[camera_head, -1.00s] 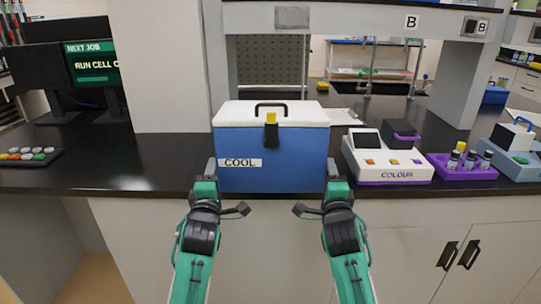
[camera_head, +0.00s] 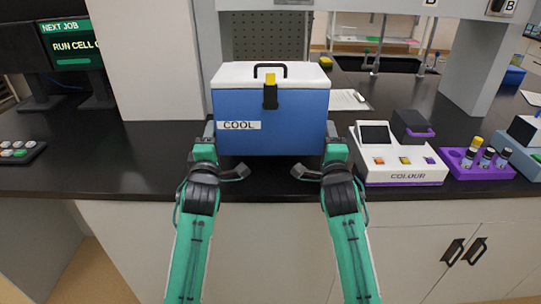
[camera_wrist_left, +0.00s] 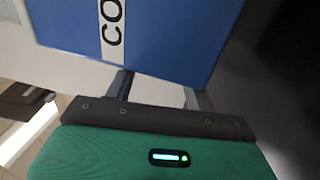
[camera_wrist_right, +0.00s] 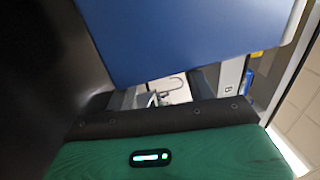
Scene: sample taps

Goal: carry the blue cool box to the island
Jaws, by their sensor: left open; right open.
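The blue cool box (camera_head: 270,128) has a white lid, a black handle, a yellow-topped latch and a COOL label. It is upright and looks raised a little over the black counter, though the gap beneath is hard to judge. My left gripper (camera_head: 209,132) is open at its left side; my right gripper (camera_head: 335,132) is open at its right side. In the left wrist view the box (camera_wrist_left: 180,35) hides the fingertips. In the right wrist view the box (camera_wrist_right: 190,40) also covers the tips. Contact is not clear. The island is not identifiable.
A COLOUR machine (camera_head: 402,176) and a purple rack of vials (camera_head: 462,174) stand to the right. A clipboard (camera_head: 348,100) lies behind the box. A button pad (camera_head: 18,151) and a monitor (camera_head: 68,45) are left. A pale pillar (camera_head: 160,60) stands behind left.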

